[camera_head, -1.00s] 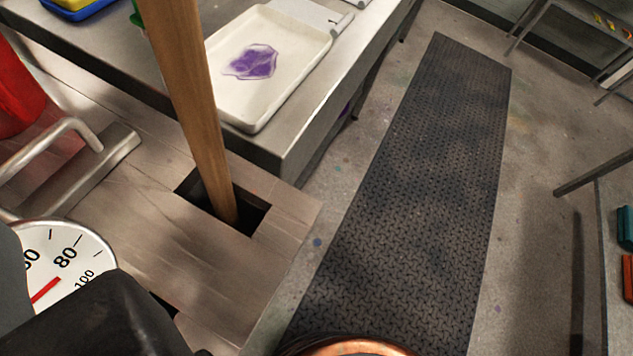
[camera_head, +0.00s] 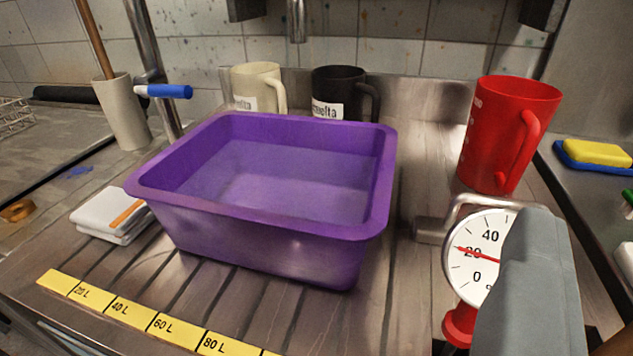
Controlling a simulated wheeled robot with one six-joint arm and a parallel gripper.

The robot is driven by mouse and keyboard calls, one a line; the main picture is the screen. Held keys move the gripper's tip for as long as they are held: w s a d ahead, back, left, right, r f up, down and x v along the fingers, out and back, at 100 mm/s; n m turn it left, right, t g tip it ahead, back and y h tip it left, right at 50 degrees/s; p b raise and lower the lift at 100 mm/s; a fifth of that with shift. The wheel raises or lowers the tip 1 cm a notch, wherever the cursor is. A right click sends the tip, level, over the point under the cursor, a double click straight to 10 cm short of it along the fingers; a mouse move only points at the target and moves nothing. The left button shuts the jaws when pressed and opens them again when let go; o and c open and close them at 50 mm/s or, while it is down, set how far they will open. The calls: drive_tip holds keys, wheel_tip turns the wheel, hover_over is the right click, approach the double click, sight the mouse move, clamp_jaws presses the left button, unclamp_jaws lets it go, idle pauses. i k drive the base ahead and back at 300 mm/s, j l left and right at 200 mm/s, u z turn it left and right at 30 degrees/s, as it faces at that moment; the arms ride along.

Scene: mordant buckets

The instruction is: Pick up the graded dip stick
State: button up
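A plain wooden rod (camera_head: 93,38) stands tilted in a beige holder (camera_head: 124,118) at the far left. Its top is cut off and no marks show on it.
A purple tub (camera_head: 262,250) fills the middle. Behind it stand a cream mug (camera_head: 256,84) and a black mug (camera_head: 338,90). A folded cloth (camera_head: 105,215) lies left.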

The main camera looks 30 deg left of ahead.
sight(188, 338)
drive_tip(key=k+l+u, duration=0.1)
drive_tip(key=u, duration=0.25)
drive_tip(key=k+l+u, duration=0.1)
drive_tip(key=u, duration=0.25)
drive_tip(key=k+u, duration=0.1)
drive_tip(key=u, duration=0.25)
